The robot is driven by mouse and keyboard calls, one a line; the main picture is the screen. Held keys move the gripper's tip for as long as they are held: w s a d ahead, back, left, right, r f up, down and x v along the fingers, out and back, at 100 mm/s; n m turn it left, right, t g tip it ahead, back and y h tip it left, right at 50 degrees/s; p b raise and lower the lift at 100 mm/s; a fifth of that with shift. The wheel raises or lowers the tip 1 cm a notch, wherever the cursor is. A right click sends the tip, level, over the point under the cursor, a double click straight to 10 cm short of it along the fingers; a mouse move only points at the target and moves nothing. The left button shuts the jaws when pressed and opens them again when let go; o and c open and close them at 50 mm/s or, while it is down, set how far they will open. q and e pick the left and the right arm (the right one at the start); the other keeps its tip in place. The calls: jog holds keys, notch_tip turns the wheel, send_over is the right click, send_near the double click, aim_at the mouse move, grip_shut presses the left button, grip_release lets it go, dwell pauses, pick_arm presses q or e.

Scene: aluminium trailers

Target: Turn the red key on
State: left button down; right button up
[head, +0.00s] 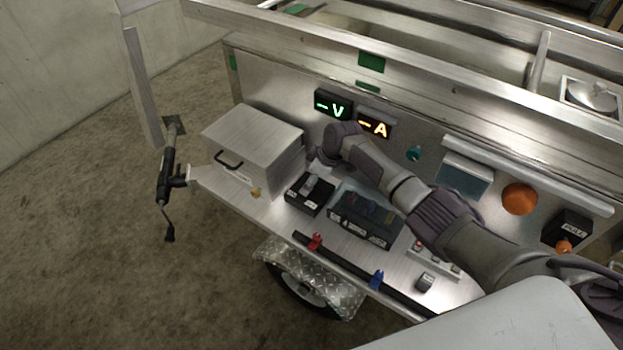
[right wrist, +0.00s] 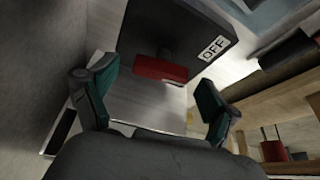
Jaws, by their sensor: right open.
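The red key (right wrist: 160,70) shows in the right wrist view as a flat red bar on a black switch box (right wrist: 165,30). A white OFF label (right wrist: 213,48) is on the box, to the right of the key. My right gripper (right wrist: 156,76) is open, with one teal finger to each side of the key in the picture. I cannot tell how far the fingertips are from it. In the head view my right arm reaches in from the right above the black switch box (head: 309,196); I cannot make out the red key there. My left gripper is not in view.
A battery (head: 362,220) stands right of the switch box, partly behind my arm. A metal box (head: 254,147) stands to its left. Lit V (head: 333,105) and A (head: 374,124) displays are on the panel behind. Red (head: 315,242) and blue (head: 377,279) clips sit on the front rail.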

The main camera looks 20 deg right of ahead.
jog(key=c, duration=1.1)
jog(key=shift+c, duration=0.2)
jog(key=m+p, duration=0.1)
jog(key=m+h+p, duration=0.1)
jog(key=m+p, duration=0.1)
jog(key=shift+s+a+r+t, duration=0.1)
jog(key=shift+a+r+t, duration=0.1)
jog(key=shift+t, duration=0.2)
jog(key=m+p, duration=0.2)
jog(key=shift+m+t+h+p, duration=0.3)
jog(key=shift+m+h, duration=0.1)
jog(key=shift+f+m+h+p, duration=0.15)
jog(key=shift+m+h+p, duration=0.4)
jog(key=shift+m, duration=0.65)
jog(key=shift+m+h+p, duration=0.35)
jog(key=shift+m+h, duration=0.1)
jog(key=shift+m, duration=0.95)
